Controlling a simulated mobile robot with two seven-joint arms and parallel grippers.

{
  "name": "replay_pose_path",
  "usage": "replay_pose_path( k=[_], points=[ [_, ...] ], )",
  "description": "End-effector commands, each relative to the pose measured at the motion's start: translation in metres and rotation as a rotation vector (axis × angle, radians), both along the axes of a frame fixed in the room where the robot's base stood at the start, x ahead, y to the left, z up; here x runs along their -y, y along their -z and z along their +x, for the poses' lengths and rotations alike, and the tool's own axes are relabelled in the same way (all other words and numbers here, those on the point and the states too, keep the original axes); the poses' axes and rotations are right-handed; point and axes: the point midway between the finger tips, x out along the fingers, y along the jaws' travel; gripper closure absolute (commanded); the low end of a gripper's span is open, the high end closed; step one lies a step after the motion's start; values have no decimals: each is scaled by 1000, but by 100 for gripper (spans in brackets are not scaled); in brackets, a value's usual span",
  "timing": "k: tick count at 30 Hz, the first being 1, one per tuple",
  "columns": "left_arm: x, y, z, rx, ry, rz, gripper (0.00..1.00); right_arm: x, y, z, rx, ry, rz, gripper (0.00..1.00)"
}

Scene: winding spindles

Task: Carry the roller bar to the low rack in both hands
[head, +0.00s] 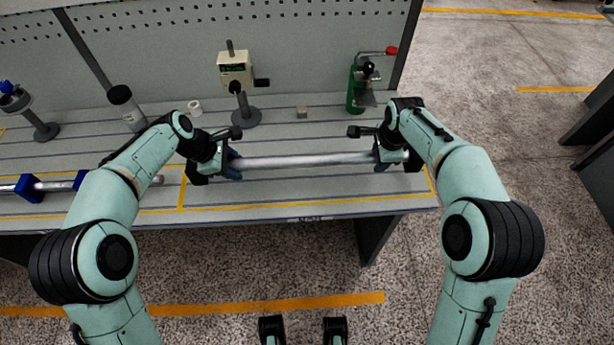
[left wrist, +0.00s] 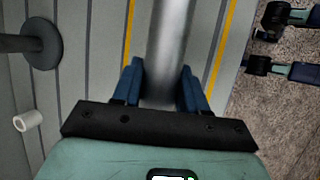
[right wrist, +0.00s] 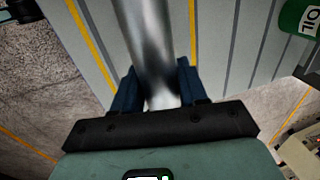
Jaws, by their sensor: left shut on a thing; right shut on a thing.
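The roller bar (head: 305,160) is a long silver cylinder lying level across the front part of the grey workbench in the head view. My left gripper (head: 228,165) is shut on its left end, and my right gripper (head: 385,158) is shut on its right end. In the left wrist view the bar (left wrist: 172,45) runs between the blue fingers (left wrist: 165,90). In the right wrist view the bar (right wrist: 148,40) runs between the blue fingers (right wrist: 155,88). I cannot tell whether the bar touches the bench or is slightly raised. I cannot make out the low rack with certainty.
The workbench (head: 300,190) has yellow lines. Another silver bar with blue supports (head: 28,186) lies at the left. Open floor (head: 480,90) lies right of the bench.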

Motion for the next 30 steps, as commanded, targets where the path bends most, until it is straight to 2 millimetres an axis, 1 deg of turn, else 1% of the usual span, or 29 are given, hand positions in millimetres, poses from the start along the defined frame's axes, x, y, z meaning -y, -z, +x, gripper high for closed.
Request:
replay_pose_path(
  k=[4, 11, 30],
  points=[
    [0, -2, 1, 6, -1, -1, 100, 1, -2, 1, 6, 1, 0, 100],
    [0, 2, 1, 4, 0, -1, 100, 1, 2, 1, 4, 1, 0, 100],
    [0, 31, 1, 4, -1, -1, 100, 1, 31, 1, 5, 1, 0, 100]
  ],
)
